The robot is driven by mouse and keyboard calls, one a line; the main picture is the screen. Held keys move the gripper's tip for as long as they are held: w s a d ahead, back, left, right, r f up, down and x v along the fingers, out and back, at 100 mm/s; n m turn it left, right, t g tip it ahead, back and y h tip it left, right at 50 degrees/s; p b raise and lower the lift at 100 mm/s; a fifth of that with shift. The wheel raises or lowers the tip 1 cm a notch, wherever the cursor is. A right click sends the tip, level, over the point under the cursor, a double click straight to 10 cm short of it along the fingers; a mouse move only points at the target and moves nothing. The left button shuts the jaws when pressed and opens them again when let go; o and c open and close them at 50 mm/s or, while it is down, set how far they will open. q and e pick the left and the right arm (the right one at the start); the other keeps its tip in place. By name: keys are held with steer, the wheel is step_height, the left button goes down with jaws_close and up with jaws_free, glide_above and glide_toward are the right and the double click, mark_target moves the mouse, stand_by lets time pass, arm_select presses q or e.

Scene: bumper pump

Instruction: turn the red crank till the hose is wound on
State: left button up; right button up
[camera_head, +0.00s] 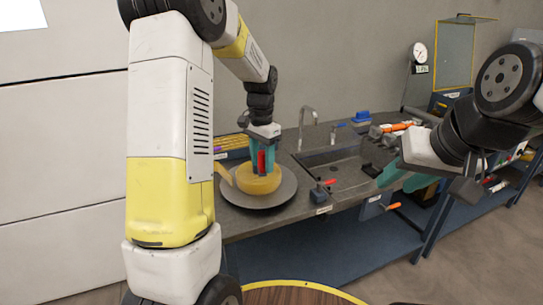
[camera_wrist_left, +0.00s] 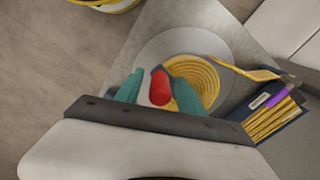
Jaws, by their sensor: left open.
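The red crank handle (camera_head: 262,162) stands up between the two teal fingers of my left gripper (camera_head: 264,172). The left wrist view also shows the handle (camera_wrist_left: 160,88), with a finger on each side and the jaws open. The yellow hose (camera_head: 259,184) lies coiled on a round grey disc (camera_head: 259,204). In the left wrist view, the hose coil (camera_wrist_left: 198,82) shows several turns, and a loose length runs off to the right. My right gripper (camera_head: 402,181) hangs at the right, away from the crank; its jaw opening is unclear.
The grey bench holds a sink (camera_head: 335,160) with a tap (camera_head: 307,122) right of the disc. A small red-handled valve (camera_head: 322,188) stands near the front edge. A dark bin with yellow strips (camera_wrist_left: 270,117) is beside the hose end. A gauge (camera_head: 419,53) stands farther back.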

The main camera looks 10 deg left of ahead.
arm_select(q)
jaws_close()
stand_by(1.3)
